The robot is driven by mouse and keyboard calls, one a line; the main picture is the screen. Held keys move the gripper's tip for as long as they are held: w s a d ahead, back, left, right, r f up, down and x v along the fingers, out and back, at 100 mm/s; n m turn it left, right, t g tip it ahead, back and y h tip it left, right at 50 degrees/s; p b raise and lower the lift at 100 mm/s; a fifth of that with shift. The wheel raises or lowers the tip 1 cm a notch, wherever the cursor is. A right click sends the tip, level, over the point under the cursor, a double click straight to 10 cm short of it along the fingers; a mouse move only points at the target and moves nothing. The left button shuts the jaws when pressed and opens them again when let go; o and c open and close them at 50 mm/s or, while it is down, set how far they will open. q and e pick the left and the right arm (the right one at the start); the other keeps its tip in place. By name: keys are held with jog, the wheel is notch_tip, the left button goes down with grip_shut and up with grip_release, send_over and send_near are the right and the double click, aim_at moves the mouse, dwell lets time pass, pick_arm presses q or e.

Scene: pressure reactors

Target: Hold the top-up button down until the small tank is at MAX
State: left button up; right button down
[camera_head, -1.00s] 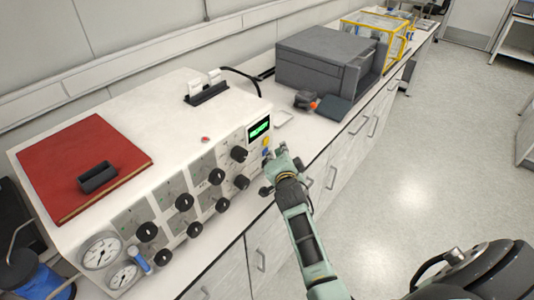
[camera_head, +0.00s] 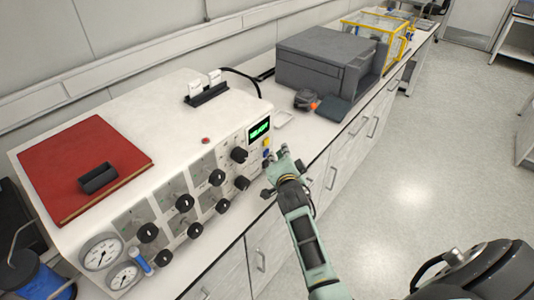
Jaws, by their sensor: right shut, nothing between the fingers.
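The white reactor unit (camera_head: 165,125) stands on the bench with a front panel of black knobs. Small yellow (camera_head: 266,142) and blue (camera_head: 266,153) buttons sit at the panel's right end, under the green-lit display (camera_head: 259,130). I cannot read which one is the top-up button. A small tube with blue in it (camera_head: 140,261), perhaps the small tank, is at the panel's lower left beside the gauges; its MAX mark is too small to see. My right gripper (camera_head: 281,154) is shut and empty, just right of the buttons; I see no clear contact. My left gripper is out of view.
A red book (camera_head: 85,150) with a black handle-like block (camera_head: 98,178) lies on the unit. Two round gauges (camera_head: 101,251) are at the front left. A grey box-shaped device (camera_head: 325,60) stands farther along the bench.

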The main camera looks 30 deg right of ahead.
jog(key=shift+s+d, duration=0.2)
jog(key=shift+s, duration=0.35)
jog(key=s+p, duration=0.1)
jog(key=s+d+p, duration=0.1)
jog(key=s, duration=0.1)
jog(key=s+d+p, duration=0.1)
jog(key=shift+s, duration=0.3)
jog(key=shift+a, duration=0.1)
dwell(1.5)
